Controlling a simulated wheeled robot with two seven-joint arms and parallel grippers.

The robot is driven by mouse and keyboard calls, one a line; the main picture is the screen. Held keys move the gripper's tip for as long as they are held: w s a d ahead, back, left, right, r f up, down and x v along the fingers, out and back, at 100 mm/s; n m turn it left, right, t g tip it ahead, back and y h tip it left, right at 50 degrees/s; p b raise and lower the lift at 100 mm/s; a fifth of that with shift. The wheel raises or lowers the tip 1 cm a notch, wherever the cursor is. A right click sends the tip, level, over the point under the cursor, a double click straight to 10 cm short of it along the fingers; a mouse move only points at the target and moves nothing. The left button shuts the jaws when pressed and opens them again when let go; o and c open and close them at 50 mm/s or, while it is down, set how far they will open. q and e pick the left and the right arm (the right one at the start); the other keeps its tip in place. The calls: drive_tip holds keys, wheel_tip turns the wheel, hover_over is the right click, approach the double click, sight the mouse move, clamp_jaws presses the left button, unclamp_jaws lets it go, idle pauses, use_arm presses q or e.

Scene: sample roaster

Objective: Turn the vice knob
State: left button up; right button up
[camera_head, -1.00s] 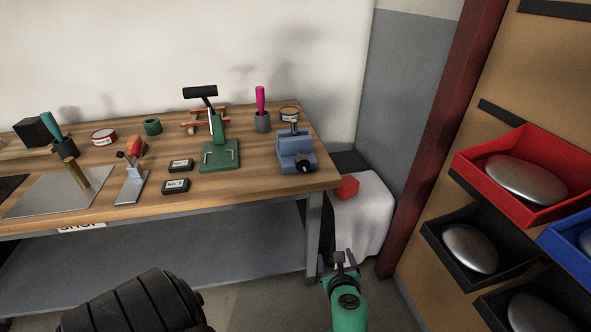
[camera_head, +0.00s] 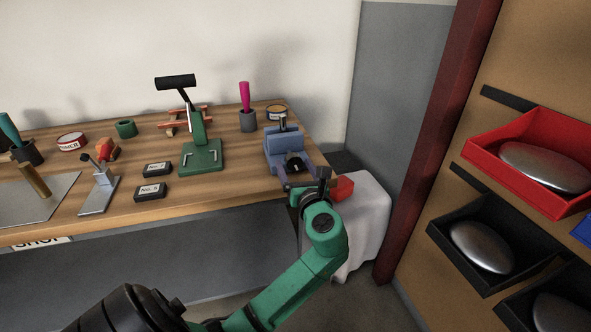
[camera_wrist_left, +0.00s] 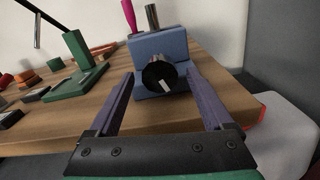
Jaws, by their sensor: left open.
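The blue vice (camera_head: 284,140) stands at the right end of the wooden bench. Its black knob (camera_head: 295,165) faces the front edge and shows partly behind my gripper. In the left wrist view the knob (camera_wrist_left: 159,77) is round with a white mark, in front of the blue vice body (camera_wrist_left: 160,46). My left gripper (camera_head: 309,180) is open just in front of the vice. In the wrist view its two fingers lie left and right of the knob, with clear gaps on both sides. No contact with the knob shows. My right gripper is not in view.
A green press (camera_head: 202,155) stands left of the vice. A red object (camera_head: 342,188) sits on a white-covered stand (camera_head: 365,220) right of the bench. Wall bins (camera_head: 530,165) are farther right.

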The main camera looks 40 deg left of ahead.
use_arm(q)
clamp_jaws()
idle(0.3)
